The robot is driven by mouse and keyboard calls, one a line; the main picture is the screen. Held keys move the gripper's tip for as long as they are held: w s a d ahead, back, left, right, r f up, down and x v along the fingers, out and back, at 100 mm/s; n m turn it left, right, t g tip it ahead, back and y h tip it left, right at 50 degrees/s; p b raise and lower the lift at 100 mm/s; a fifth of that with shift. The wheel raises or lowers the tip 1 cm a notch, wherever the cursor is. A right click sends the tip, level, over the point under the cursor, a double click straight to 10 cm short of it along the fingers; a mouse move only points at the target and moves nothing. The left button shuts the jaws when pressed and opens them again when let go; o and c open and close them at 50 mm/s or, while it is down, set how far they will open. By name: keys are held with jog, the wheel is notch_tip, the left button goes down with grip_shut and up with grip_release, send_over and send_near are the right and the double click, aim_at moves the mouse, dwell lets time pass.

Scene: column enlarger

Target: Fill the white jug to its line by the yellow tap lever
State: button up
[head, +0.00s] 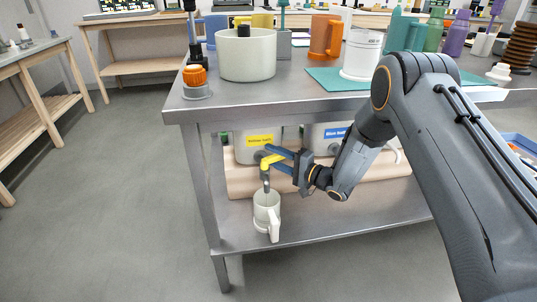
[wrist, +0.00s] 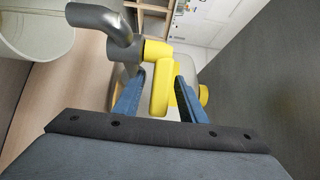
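The white jug (head: 262,214) stands upright on the lower shelf, its handle facing the front. The grey spout (head: 266,184) points down over its mouth; the spout also shows in the wrist view (wrist: 106,20), with part of the jug (wrist: 38,32) at upper left. The fill line and the level inside cannot be made out. The yellow tap lever (wrist: 160,82) lies between the two blue fingers of my gripper (wrist: 159,80). The fingers are apart, with a narrow gap seen beside the lever. The tap belongs to a pale container with a yellow label (head: 260,140).
A second container with a blue label (head: 336,133) stands to the right under the metal tabletop (head: 290,100). A big pale pot (head: 246,55), orange jug (head: 326,37) and white jug-like vessel (head: 362,54) stand on top. The floor at left is clear.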

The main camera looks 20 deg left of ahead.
jog(key=shift+x, duration=1.2)
